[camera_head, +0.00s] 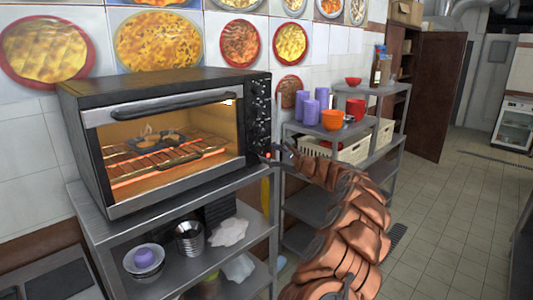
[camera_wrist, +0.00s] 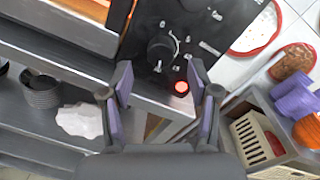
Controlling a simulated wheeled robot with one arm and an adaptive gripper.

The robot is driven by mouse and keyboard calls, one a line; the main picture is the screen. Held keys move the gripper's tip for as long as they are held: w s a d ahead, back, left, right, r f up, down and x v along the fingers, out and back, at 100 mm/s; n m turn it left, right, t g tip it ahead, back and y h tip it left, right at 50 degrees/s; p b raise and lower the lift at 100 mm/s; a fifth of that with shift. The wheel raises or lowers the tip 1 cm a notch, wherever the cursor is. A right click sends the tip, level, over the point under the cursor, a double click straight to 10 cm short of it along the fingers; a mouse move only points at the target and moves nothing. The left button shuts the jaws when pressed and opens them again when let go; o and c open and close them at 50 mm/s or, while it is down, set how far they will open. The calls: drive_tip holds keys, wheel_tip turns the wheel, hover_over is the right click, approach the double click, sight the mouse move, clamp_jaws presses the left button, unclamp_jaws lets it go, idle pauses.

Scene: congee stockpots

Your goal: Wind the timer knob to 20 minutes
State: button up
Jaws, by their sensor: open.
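The toaster oven (camera_head: 165,135) stands on a metal shelf, its inside lit and food on the rack. Its dark control panel (camera_head: 259,105) on the right side carries a column of knobs. In the wrist view, a dark round knob (camera_wrist: 160,47) with white marks around it lies just beyond my fingertips. A lit red lamp (camera_wrist: 181,87) shows below it. I cannot read which knob is the timer or its setting. My gripper (camera_wrist: 160,80) is open and empty, one finger on each side, pointing at the panel's lower part. In the head view, my gripper (camera_head: 277,156) is beside the panel's lower end.
The oven's shelf (camera_head: 190,188) holds bowls and a white cloth (camera_head: 229,232) below. To the right, a rack holds purple cups (camera_head: 310,112), an orange bowl (camera_head: 332,119) and a cream basket (camera_head: 354,151). The tiled floor (camera_head: 440,200) on the right is clear.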

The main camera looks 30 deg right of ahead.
drive_tip(key=v, duration=0.8)
drive_tip(key=shift+s, duration=0.15)
drive_tip(key=shift+d, duration=0.1)
